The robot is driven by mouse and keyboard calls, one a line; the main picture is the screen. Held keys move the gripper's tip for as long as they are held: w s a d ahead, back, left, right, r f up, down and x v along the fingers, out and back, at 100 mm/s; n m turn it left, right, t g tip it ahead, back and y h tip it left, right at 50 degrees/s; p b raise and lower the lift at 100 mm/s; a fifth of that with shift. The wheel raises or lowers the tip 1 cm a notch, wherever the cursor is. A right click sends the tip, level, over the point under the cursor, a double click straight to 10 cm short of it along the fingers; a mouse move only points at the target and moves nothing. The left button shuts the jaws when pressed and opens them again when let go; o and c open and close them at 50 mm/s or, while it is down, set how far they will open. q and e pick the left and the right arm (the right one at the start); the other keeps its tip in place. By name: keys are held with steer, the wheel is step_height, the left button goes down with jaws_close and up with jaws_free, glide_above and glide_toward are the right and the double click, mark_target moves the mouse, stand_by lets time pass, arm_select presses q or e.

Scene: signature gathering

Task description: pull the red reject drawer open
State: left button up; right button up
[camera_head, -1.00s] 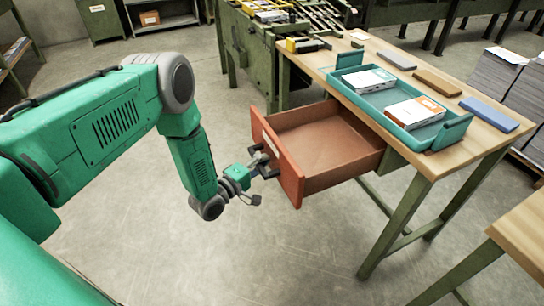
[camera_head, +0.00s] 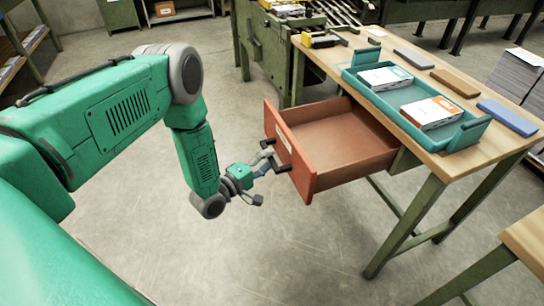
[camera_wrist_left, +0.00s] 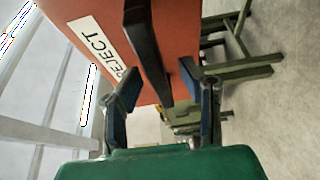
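The red drawer (camera_head: 345,165) stands well out from the wooden table, and its inside looks empty. Its front panel carries a white label reading REJECT (camera_wrist_left: 100,45) and a dark bar handle (camera_wrist_left: 149,42). My left gripper (camera_head: 267,157) is in front of the drawer front, close to the handle. In the left wrist view its two blue-padded fingers (camera_wrist_left: 162,75) are spread apart, with the handle seen between them and a gap on each side. I cannot tell exactly how deep the handle sits between the fingertips. My right gripper is in neither view.
The wooden table (camera_head: 463,160) bears a teal tray (camera_head: 390,105) with two white boxes, and several coloured blocks lie beside it. Green table legs stand right of the drawer. The floor (camera_head: 290,250) in front is clear. Another table corner (camera_head: 525,240) is at lower right.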

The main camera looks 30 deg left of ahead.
arm_select(q)
steer(key=v, duration=1)
steer(key=shift+a+f, duration=0.15)
steer(key=shift+a, duration=0.05)
steer(key=shift+w, duration=0.15)
